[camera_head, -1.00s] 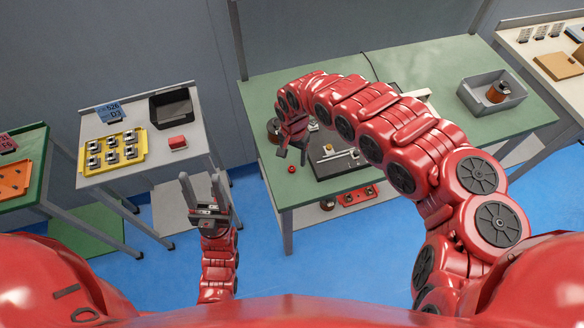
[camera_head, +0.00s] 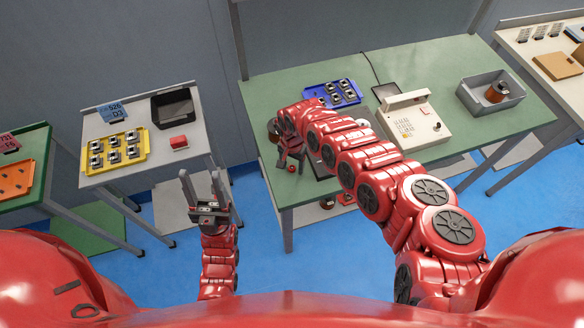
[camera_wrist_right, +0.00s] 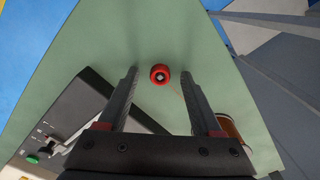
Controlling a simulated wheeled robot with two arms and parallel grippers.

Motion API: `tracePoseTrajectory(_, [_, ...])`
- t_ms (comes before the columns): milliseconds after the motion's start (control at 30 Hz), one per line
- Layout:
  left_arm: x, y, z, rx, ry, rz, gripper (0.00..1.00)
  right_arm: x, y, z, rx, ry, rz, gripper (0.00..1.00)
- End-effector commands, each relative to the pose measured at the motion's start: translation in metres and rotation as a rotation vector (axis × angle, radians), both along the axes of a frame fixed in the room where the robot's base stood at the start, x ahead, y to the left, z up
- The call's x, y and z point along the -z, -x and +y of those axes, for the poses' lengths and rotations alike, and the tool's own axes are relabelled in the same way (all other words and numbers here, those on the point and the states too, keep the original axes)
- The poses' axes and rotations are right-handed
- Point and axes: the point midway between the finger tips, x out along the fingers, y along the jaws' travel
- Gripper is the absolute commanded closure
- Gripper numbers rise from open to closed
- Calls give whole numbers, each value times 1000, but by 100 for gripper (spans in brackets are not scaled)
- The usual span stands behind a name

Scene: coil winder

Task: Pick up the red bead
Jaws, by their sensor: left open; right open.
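The red bead (camera_wrist_right: 160,75) lies on the green table (camera_wrist_right: 100,50) in the right wrist view, a small red ring with a pale centre. In the head view the bead (camera_head: 291,169) shows as a small red spot by the right fingertips. My right gripper (camera_wrist_right: 161,75) is open above the table, and the bead appears between and slightly beyond its fingertips. I cannot tell the height gap. My left gripper (camera_head: 204,180) is open and empty, pointing up in front of the small grey table at left.
A dark machine base (camera_wrist_right: 65,120) stands left of the right gripper, and a copper spool (camera_wrist_right: 232,130) stands close on its right. A blue tray (camera_head: 333,94), a beige device (camera_head: 412,122) and a grey bin (camera_head: 491,95) stand farther along the table.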

Motion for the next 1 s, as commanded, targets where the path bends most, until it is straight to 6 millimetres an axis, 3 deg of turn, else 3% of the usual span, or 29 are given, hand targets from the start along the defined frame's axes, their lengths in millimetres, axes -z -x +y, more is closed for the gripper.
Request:
tracePoseTrajectory(167, [0,0,0,0,0,0,45,0,0,0,-1,0,0,34])
tracePoseTrajectory(533, [0,0,0,0,0,0,45,0,0,0,-1,0,1,98])
tracePoseTrajectory(1000, [1,0,0,0,0,0,45,-2,0,0,-1,0,1,100])
